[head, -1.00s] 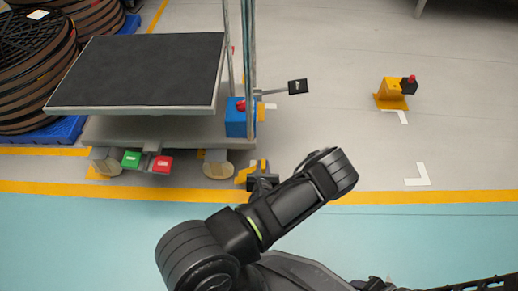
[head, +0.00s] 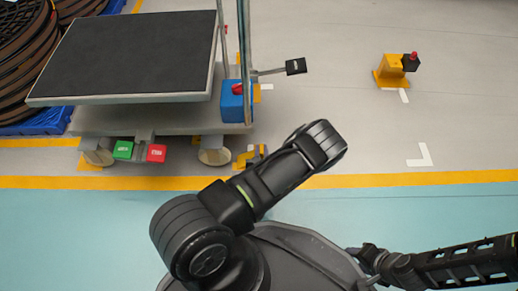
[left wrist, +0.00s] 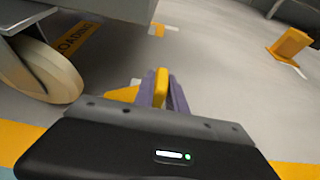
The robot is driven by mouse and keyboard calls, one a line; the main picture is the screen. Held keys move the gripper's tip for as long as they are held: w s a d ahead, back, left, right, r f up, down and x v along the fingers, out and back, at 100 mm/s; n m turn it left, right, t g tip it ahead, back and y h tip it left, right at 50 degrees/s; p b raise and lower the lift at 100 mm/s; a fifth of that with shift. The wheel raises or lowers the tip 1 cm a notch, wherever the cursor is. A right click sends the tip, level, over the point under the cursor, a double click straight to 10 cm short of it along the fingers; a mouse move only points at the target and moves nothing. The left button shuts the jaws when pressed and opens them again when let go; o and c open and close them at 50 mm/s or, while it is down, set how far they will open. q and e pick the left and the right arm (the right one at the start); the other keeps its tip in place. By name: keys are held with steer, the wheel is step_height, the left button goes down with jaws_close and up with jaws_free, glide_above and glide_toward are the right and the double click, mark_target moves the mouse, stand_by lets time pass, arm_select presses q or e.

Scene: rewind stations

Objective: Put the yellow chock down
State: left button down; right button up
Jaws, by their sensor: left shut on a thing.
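The yellow chock (left wrist: 162,88) is between the purple fingers of my left gripper (left wrist: 165,94) in the left wrist view. The gripper is shut on it, close to the floor beside the cart's wheel. A wider yellow part shows left of the fingers. In the head view the chock (head: 241,160) shows only in part, next to my left gripper (head: 259,153), and my forearm hides much of both. I cannot tell whether the chock touches the floor. My right arm comes in at the lower right of the head view; its dark end (head: 368,258) is too unclear to read.
A cart (head: 150,121) with a dark top stands at the left, with a blue box (head: 236,103) and green and red buttons. Its wheel (left wrist: 45,70) is close left of the chock. A yellow block (head: 391,70) stands on the right. The grey floor between is clear.

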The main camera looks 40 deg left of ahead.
arm_select(q)
steer(key=shift+r, duration=0.1)
steer(key=c, duration=1.4)
jaws_free()
steer(key=shift+o, duration=0.2)
